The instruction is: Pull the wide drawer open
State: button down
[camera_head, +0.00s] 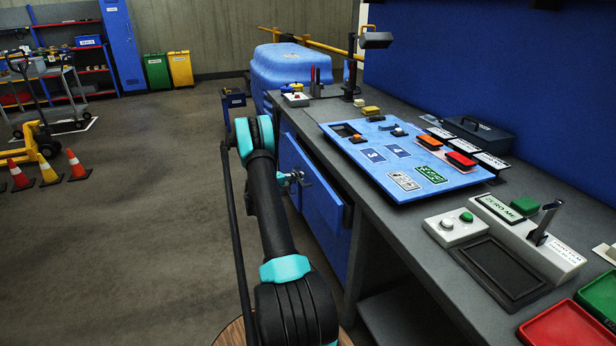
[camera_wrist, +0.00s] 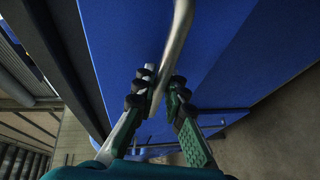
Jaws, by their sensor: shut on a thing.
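The wide drawer (camera_head: 318,200) has a blue front on the aisle side of the grey workbench. Its upper edge stands out from under the worktop, but how far it is open is hard to tell. In the wrist view, its blue face (camera_wrist: 125,50) fills the upper middle. A pale metal bar handle (camera_wrist: 178,40) runs down between my fingers. My gripper (camera_wrist: 156,95) is shut on this handle, with dark finger pads on either side. In the head view, my gripper (camera_head: 298,178) is at the drawer front, small and partly hidden by my arm.
The worktop (camera_head: 400,225) carries a blue panel board (camera_head: 385,150), a white button box (camera_head: 455,227) and red and green trays (camera_head: 565,328). A large blue tank (camera_head: 280,68) stands behind the bench. The floor (camera_head: 150,200) left of my arm is clear; cones (camera_head: 48,168) stand farther left.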

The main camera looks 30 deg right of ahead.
jog(key=w+a, duration=0.2)
jog(key=a, duration=1)
jog(key=w+a, duration=0.3)
jog(key=a, duration=0.9)
jog(key=shift+w, duration=0.35)
jog(key=c, duration=1.6)
grip_release()
jog(key=v, duration=1.2)
